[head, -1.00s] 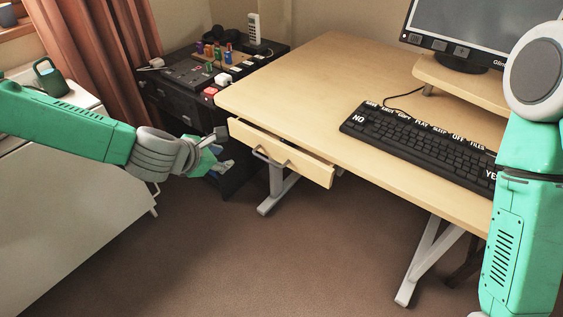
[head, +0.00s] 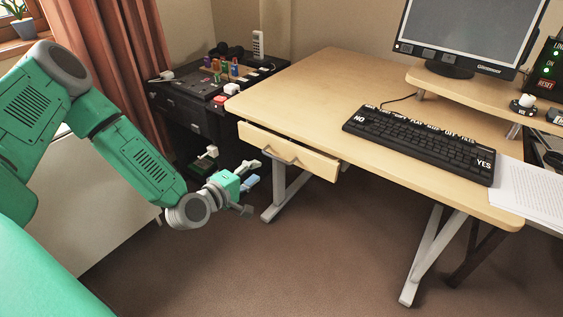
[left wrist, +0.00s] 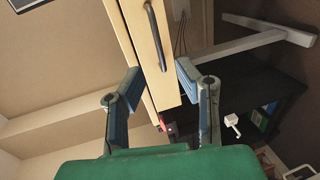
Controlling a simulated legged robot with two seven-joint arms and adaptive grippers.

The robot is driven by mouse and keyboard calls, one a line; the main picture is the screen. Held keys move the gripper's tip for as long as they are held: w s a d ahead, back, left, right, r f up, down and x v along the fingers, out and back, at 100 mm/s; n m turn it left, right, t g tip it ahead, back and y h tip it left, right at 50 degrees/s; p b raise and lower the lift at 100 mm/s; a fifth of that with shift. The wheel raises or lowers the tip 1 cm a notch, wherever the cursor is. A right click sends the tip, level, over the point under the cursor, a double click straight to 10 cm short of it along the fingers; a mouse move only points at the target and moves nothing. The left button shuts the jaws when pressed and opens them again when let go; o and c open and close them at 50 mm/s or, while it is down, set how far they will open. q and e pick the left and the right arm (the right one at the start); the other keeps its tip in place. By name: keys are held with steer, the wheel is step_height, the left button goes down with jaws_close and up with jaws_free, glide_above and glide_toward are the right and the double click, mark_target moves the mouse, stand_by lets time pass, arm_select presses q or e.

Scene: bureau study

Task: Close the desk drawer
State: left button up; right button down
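The desk drawer (head: 318,164) has a pale wood front and a grey bar handle (head: 283,154). It sits under the left part of the desk, and its front stands out a little from below the desktop, with a dark gap above. My left gripper (head: 250,186) is in front of and left of the drawer, apart from it, with fingers spread and empty. In the left wrist view the drawer front (left wrist: 139,42) and its handle (left wrist: 155,36) lie ahead, partly between the open fingers (left wrist: 158,72). Contact is not visible. My right gripper is out of view.
The desk (head: 310,85) carries a keyboard (head: 420,138), a monitor and papers (head: 530,190). A black cabinet (head: 185,108) with small coloured items stands behind my left arm. A white unit (head: 110,205) is at the left. The floor before the drawer is clear.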

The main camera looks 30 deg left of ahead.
mark_target(277, 159)
arm_select(q)
steer(key=b+x, duration=0.2)
steer(key=x, duration=0.8)
steer(key=shift+w, duration=0.15)
jaws_close()
steer(key=shift+d, duration=0.1)
